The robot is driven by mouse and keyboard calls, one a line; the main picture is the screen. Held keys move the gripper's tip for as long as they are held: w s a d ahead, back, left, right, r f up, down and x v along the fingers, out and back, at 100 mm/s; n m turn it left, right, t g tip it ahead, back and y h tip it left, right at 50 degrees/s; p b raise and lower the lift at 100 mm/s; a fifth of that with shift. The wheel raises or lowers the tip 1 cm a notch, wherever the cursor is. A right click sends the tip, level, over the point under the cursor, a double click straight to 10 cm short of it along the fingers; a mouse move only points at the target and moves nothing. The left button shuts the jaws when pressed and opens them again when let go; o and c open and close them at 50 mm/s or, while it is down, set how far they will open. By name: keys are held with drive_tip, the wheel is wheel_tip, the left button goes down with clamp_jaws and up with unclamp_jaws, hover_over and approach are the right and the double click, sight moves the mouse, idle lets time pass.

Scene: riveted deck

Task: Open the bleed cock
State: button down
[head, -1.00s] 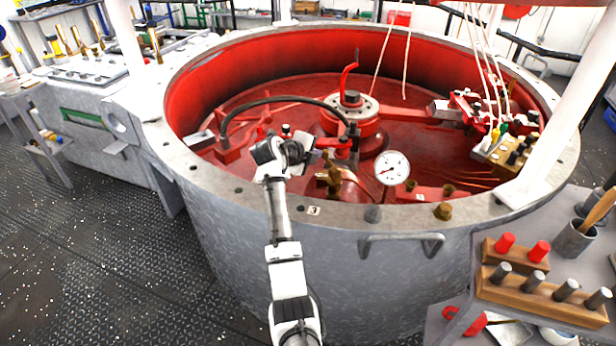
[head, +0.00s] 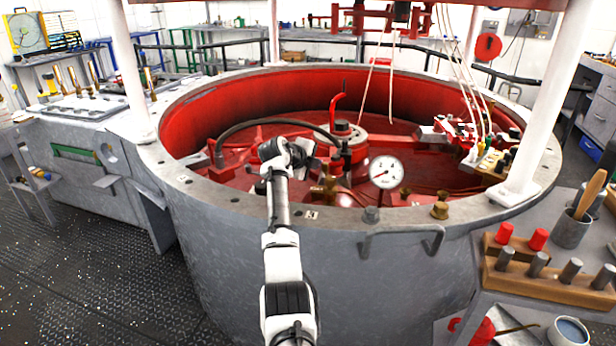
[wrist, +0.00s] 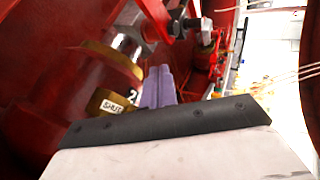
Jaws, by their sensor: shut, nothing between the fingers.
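A brass fitting (wrist: 108,101) with a white "SHUT" tag stands at the left of the wrist view, most likely the bleed cock. A bright metal part sits above it, and a dark numeral, partly covered, shows beside the tag. In the head view, brass fittings (head: 325,190) stand inside the front rim, just right of my wrist. My gripper (wrist: 160,84) has its pale purple fingers together and empty, to the right of the tagged brass in the picture. I cannot tell whether they touch it. The cock's handle is not clearly visible.
The round grey tank rim (head: 215,207) surrounds a red interior. A dial gauge (head: 385,172) stands right of my arm. A black hose (head: 250,124) arches behind my wrist. White posts (head: 535,120) rise from the rim. A tool shelf (head: 545,285) is at the right.

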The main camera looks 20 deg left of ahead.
drive_tip(key=shift+w+d+b, duration=0.25)
drive_tip(key=shift+w+b, duration=0.15)
idle(0.6)
idle(1.7)
